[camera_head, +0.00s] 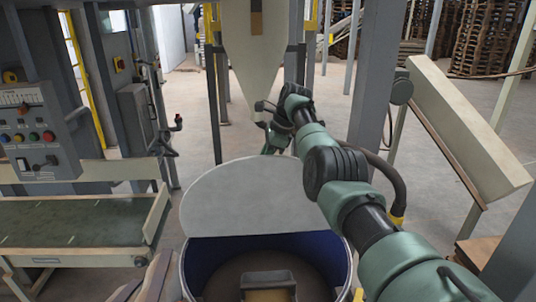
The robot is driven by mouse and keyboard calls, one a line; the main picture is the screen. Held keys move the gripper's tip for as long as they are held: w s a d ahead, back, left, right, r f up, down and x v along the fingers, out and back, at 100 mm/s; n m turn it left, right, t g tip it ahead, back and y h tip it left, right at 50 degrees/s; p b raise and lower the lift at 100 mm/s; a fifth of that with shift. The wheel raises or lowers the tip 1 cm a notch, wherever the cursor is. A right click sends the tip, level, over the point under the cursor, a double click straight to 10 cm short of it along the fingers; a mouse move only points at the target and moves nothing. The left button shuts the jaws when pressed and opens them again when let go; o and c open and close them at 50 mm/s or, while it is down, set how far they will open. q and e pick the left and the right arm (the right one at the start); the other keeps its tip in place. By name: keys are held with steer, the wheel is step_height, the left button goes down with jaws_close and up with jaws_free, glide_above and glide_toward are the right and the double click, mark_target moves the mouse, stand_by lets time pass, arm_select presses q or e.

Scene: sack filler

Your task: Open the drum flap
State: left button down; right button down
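The drum (350,264) stands at the bottom centre. Its dark blue inside shows in front of the flap. The flap (250,205) is a pale grey, half-round plate on the far side of the drum, its straight edge toward me and its round edge away. It looks raised at a slant, though its exact angle is hard to tell. My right arm reaches in from the lower right past the flap. My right gripper (276,145) is just beyond the flap's round edge, small and partly hidden; its fingers cannot be made out. My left gripper is not in view.
A pale hopper (255,55) hangs just beyond my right gripper. A control panel (35,130) and a conveyor (75,220) are at the left. A tilted pale panel (465,130) and grey posts stand at the right. A box-like object (268,284) shows at the bottom, over the drum's inside.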

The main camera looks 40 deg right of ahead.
steer(key=shift+d+f, duration=0.1)
steer(key=shift+f, duration=0.05)
stand_by(0.3)
steer(key=c, duration=1.5)
jaws_free()
steer(key=shift+c, duration=0.2)
steer(key=shift+o, duration=0.9)
steer(key=shift+w, duration=0.15)
steer(key=shift+r, duration=0.25)
steer(key=v, duration=0.6)
steer(key=shift+d+r+b, duration=0.2)
steer(key=shift+b, duration=0.2)
steer(key=shift+s+d+r, duration=0.1)
steer(key=shift+s+r, duration=0.15)
steer(key=shift+r, duration=0.1)
